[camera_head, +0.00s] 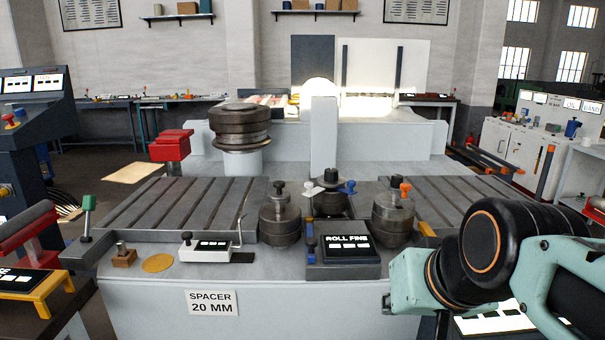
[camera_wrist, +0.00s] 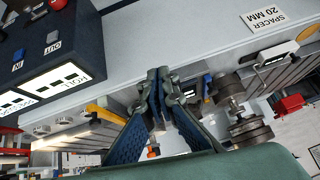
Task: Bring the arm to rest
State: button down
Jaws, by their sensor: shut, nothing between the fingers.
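My arm (camera_head: 490,250) reaches in from the right in the head view, in front of the right end of the bender. My gripper's fingers (camera_wrist: 162,80) show in the wrist view, their tips together with nothing between them. They are in front of the machine's front face and touch nothing that I can make out. In the head view the fingers cannot be made out. The bender has a grey slotted bed (camera_head: 180,205), dark rollers (camera_head: 280,218) and a ROLL FINE panel (camera_head: 347,242).
A SPACER 20 MM label (camera_head: 211,302) is on the front face; it also shows in the wrist view (camera_wrist: 265,18). A control box (camera_wrist: 45,60) with IN and OUT buttons is at the wrist view's upper left. A blue console (camera_head: 35,140) stands left and a white cabinet (camera_head: 515,150) right.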

jog(key=s+f+g+h+p, duration=0.1)
jog(key=s+f+g+p, duration=0.15)
jog(key=s, duration=0.35)
notch_tip(320, 180, up, 22)
jog(key=p, duration=2.1)
jog(key=shift+w+a+f+n+t, duration=0.15)
jog(key=shift+a+f+n+t, duration=0.1)
jog(key=shift+n+t, duration=0.1)
jog(key=c, duration=2.7)
grip_release()
